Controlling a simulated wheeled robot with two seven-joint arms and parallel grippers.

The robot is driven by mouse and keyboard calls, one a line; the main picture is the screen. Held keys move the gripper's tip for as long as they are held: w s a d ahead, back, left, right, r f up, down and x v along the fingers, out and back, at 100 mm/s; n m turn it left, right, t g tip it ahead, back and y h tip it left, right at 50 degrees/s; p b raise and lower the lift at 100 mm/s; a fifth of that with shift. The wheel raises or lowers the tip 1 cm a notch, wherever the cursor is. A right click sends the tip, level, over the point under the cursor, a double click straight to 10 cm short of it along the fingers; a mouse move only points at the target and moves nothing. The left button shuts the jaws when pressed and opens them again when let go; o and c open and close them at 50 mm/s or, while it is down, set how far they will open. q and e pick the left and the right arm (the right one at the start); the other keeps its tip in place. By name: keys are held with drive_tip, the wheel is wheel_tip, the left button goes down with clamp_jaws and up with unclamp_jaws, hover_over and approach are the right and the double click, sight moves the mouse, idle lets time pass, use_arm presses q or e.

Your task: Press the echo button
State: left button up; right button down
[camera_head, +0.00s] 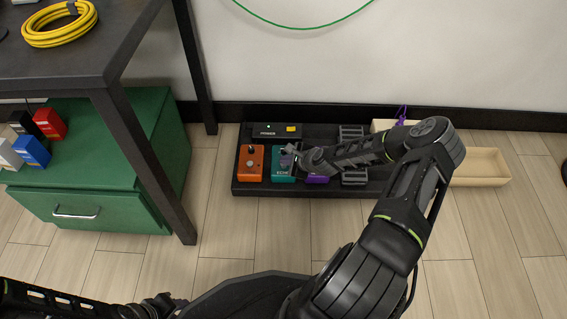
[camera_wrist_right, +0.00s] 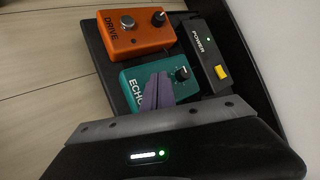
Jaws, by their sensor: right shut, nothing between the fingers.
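The teal echo pedal (camera_head: 281,174) sits on a black pedalboard (camera_head: 248,190) on the floor. In the right wrist view the echo pedal (camera_wrist_right: 133,75) shows its label and a black knob; its button is hidden behind my fingers. My right gripper (camera_head: 290,158) is shut and empty, with its fingertips (camera_wrist_right: 157,92) over the pedal's face. I cannot tell whether they touch it. My left arm (camera_head: 60,303) shows at the lower left; its gripper is not clearly visible.
An orange drive pedal (camera_head: 250,164) stands left of the echo pedal, a purple pedal (camera_head: 317,179) right of it. A power unit (camera_head: 276,131) lies behind. A wooden tray (camera_head: 482,166) is at right. A green drawer cabinet (camera_head: 95,205) and dark table (camera_head: 75,70) stand left.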

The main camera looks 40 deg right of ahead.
sight(286, 166)
drive_tip(key=shift+r, duration=0.1)
wheel_tip(286, 166, up, 6)
drive_tip(key=p, duration=0.5)
drive_tip(key=s+a+f+n+g+y, duration=0.15)
drive_tip(key=a+n, duration=0.25)
drive_tip(key=a, duration=0.4)
drive_tip(key=s+a+n+g+y, duration=0.1)
drive_tip(key=s+a+n, duration=0.2)
drive_tip(key=a, duration=0.6)
drive_tip(key=s+a+n+g+y, duration=0.15)
drive_tip(key=a+n, duration=0.25)
drive_tip(key=a, duration=0.4)
drive_tip(key=s+a+n+g, duration=0.1)
drive_tip(key=s+a+n, duration=0.2)
drive_tip(key=s, duration=0.3)
drive_tip(key=s+a+n+g, duration=0.1)
drive_tip(key=s+a+n, duration=0.2)
drive_tip(key=s+n, duration=0.2)
drive_tip(key=s+a+n+g+h, duration=0.1)
drive_tip(key=s+a+n, duration=0.2)
drive_tip(key=s+n, duration=0.2)
drive_tip(key=shift+s+g, duration=0.3)
drive_tip(key=shift+s, duration=0.95)
